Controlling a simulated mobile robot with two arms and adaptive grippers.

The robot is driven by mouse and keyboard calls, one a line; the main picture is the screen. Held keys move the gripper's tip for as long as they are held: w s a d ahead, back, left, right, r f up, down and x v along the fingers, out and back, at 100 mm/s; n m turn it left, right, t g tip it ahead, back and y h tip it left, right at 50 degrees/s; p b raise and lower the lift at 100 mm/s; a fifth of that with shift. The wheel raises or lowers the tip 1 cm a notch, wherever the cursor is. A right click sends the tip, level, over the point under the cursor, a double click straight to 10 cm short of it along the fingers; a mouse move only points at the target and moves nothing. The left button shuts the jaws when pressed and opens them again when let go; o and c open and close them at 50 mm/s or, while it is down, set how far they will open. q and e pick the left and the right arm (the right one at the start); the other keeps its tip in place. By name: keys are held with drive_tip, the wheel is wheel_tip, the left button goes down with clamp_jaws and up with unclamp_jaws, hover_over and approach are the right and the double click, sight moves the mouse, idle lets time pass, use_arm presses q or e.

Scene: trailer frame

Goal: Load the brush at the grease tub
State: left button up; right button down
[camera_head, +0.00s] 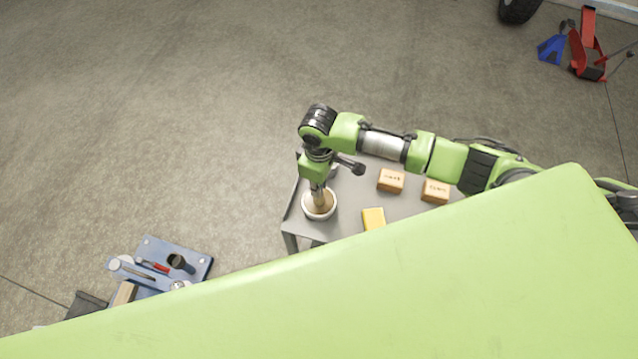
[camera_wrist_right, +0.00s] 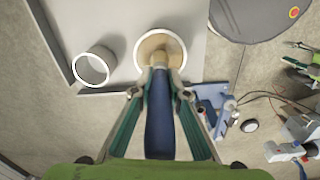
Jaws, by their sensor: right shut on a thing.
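The grease tub (camera_head: 319,216) is a round white tub with tan contents, standing near the left end of a grey cart. In the right wrist view the tub (camera_wrist_right: 141,41) lies straight beyond my fingers. My right gripper (camera_wrist_right: 160,97) is shut on the blue handle of the brush (camera_wrist_right: 160,125). The brush's head end is over or inside the tub's opening; whether it touches the grease I cannot tell. In the head view my right gripper (camera_head: 318,184) points down over the tub and hides most of the brush. My left gripper is not in view.
Red and blue jacks (camera_head: 586,48) stand far right.

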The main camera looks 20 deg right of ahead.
drive_tip(key=shift+s+f+p, duration=0.1)
drive_tip(key=shift+p, duration=0.2)
idle(1.2)
wheel_tip(320, 180, up, 7)
drive_tip(key=p, duration=0.8)
idle(0.8)
